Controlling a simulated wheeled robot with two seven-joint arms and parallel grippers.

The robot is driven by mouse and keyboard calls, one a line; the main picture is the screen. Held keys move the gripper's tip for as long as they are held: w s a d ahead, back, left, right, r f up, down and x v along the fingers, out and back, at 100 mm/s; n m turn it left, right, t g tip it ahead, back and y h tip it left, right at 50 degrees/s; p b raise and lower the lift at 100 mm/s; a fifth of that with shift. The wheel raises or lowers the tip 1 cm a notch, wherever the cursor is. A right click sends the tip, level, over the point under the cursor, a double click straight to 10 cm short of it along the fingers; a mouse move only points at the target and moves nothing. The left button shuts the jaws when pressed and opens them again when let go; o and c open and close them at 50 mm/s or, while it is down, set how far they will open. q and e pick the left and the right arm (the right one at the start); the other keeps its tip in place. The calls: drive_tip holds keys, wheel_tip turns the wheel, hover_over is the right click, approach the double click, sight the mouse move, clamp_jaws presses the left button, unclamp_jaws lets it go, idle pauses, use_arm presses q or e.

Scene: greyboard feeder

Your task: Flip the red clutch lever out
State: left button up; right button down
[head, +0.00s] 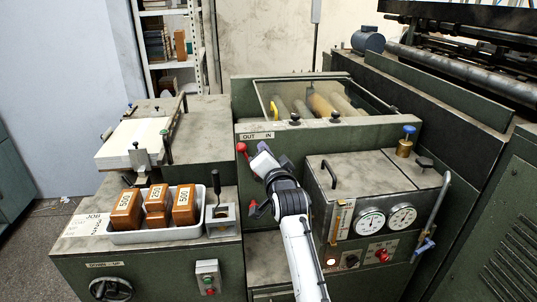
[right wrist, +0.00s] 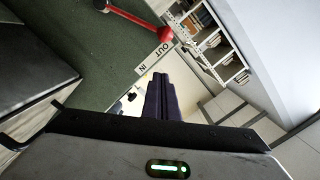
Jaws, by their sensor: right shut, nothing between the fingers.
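The red clutch lever shows its red ball knob (head: 242,148) on the green front panel, just below the OUT end of the "OUT IN" label (head: 258,136). In the right wrist view its red knob (right wrist: 165,34) lies beside the word OUT, and the rod runs toward the top left. In the head view, my arm and gripper cover part of the lever. My right gripper (head: 262,158) is shut and empty, just right of the knob on the IN side. Its closed dark fingers (right wrist: 160,97) appear apart from the knob. My left gripper is not in view.
A white tray (head: 158,237) with several brown weight blocks stands at left, beside a small holder with a black handle (head: 216,185). A gauge box (head: 365,190) stands close at right. A glass-covered roller bay (head: 320,98) lies behind the panel.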

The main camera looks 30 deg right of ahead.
drive_tip(key=v, duration=0.3)
drive_tip(key=shift+s, duration=0.25)
idle(0.4)
